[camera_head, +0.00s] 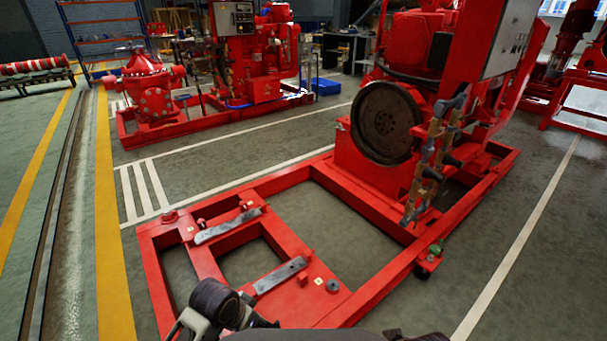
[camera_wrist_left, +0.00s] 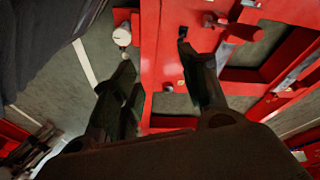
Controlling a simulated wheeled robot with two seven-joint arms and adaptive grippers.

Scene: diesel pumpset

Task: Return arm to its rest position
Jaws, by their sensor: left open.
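My left gripper (camera_wrist_left: 155,55) shows in the left wrist view with its two dark fingers spread apart. Nothing is held between them; part of the red base frame (camera_wrist_left: 160,85) shows behind the gap. In the head view, the dark end of my left arm (camera_head: 218,303) is at the bottom, over the near left corner of the red base frame (camera_head: 320,195). The fingers are hard to make out there. My right gripper is in neither view.
A red diesel engine with a dark flywheel (camera_head: 385,122) stands on the frame's far part. Two grey metal bars (camera_head: 228,226) (camera_head: 280,275) lie across its near part. A red pump (camera_head: 150,88) stands behind. Clear floor (camera_head: 500,290) lies to the right.

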